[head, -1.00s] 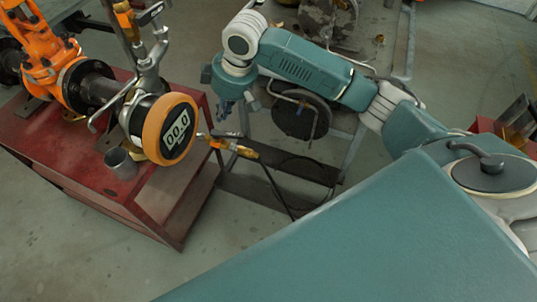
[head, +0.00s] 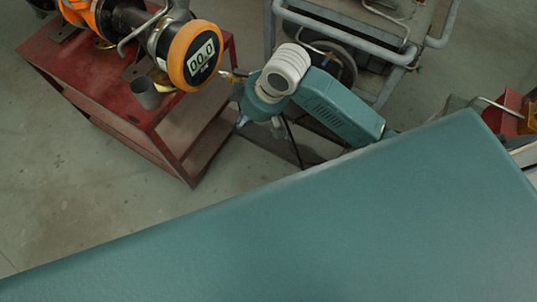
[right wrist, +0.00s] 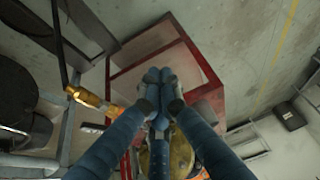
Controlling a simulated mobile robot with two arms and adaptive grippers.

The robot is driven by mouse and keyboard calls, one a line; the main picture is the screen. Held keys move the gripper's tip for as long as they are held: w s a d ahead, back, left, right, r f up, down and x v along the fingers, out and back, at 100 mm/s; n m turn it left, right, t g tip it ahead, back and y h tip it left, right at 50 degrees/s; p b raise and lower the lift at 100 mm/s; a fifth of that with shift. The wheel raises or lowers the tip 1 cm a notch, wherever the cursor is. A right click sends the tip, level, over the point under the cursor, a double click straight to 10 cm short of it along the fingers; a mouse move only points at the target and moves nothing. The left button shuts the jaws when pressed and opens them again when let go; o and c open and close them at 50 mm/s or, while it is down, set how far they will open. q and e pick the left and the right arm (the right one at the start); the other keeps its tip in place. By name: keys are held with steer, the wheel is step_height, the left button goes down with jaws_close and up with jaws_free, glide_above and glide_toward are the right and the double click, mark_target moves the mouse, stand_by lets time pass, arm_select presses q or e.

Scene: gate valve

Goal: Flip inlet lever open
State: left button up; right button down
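The brass inlet fitting (right wrist: 85,97) shows at the left of the right wrist view, with a hose running up from it. A small dark and white bar (right wrist: 92,128), perhaps its lever, lies just below. In the head view only a bit of brass (head: 232,75) shows beside the gauge; my right wrist hides the rest. My right gripper (right wrist: 158,75) has its blue fingertips together with nothing seen between them. It is to the right of the fitting in the wrist view, apart from it. In the head view the gripper (head: 258,126) points down past the table's right edge. My left gripper is out of view.
A grey pipe-frame cart (head: 345,33) is behind my right arm. Floor is clear at the left front.

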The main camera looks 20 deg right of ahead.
steer(key=s+d+f+m, duration=0.3)
steer(key=s, duration=0.7)
steer(key=shift+s+f+t+h, duration=0.3)
steer(key=shift+s+f+h, duration=0.05)
steer(key=shift+h, duration=0.05)
steer(key=shift+f, duration=0.1)
